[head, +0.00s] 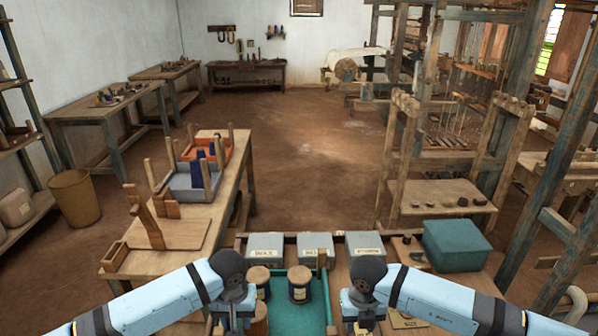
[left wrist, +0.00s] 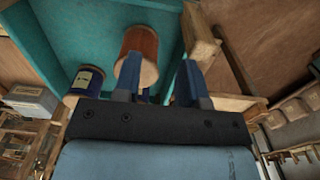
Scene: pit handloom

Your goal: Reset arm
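My left gripper (head: 235,322) is low at the front, at the left edge of the teal tray (head: 285,318). In the left wrist view its two blue fingers (left wrist: 160,80) stand apart with nothing clasped between them. An orange-brown spool (left wrist: 140,52) shows just beyond the left finger, and a blue spool (left wrist: 86,82) lies further left. My right gripper (head: 362,318) points down at the tray's right side; its fingertips are too hidden to tell their state. Both arms reach in from the bottom corners, roughly mirrored.
A teal box (head: 455,245) is at right. A wooden bench (head: 190,215) with thread trays is at left, loom posts at right. The middle floor (head: 300,150) is clear.

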